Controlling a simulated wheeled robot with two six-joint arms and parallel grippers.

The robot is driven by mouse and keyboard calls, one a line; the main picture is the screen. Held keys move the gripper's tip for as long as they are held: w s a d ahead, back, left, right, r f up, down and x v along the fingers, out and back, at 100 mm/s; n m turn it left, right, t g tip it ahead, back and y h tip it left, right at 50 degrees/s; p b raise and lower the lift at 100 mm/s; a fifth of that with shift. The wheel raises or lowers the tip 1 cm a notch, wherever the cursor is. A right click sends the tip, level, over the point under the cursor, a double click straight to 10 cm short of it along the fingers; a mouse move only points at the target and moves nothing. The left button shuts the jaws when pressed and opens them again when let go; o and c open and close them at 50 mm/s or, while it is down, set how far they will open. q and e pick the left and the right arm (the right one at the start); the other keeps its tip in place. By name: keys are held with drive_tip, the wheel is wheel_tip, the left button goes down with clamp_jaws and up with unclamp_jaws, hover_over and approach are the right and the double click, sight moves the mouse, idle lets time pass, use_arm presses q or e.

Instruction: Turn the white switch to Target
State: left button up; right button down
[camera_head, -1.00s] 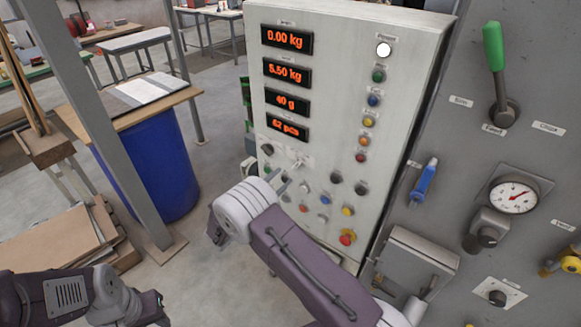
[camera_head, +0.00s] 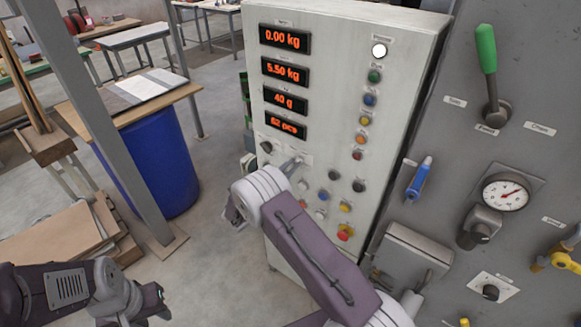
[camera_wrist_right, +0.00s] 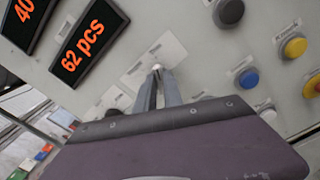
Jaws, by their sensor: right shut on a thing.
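The white switch (camera_head: 299,159) is a small light lever on the control panel, just below the lowest red display.
A black selector knob (camera_head: 265,147) sits left of the switch. Several coloured buttons, including a red one (camera_head: 345,232), lie below and right. The lowest display (camera_head: 286,126) reads 62 pcs. A grey panel with a green-handled lever (camera_head: 487,60) stands at right.

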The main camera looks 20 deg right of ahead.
drive_tip(key=shift+n, duration=1.2)
drive_tip(key=n, duration=0.2)
drive_tip(key=shift+r+n, duration=0.1)
drive_tip(key=shift+n, duration=0.2)
drive_tip(key=shift+w+a+n, duration=0.1)
drive_tip(key=shift+w+n, duration=0.05)
drive_tip(key=shift+n, duration=3.15)
drive_tip(key=c, duration=1.5)
unclamp_jaws()
drive_tip(key=shift+o, duration=0.2)
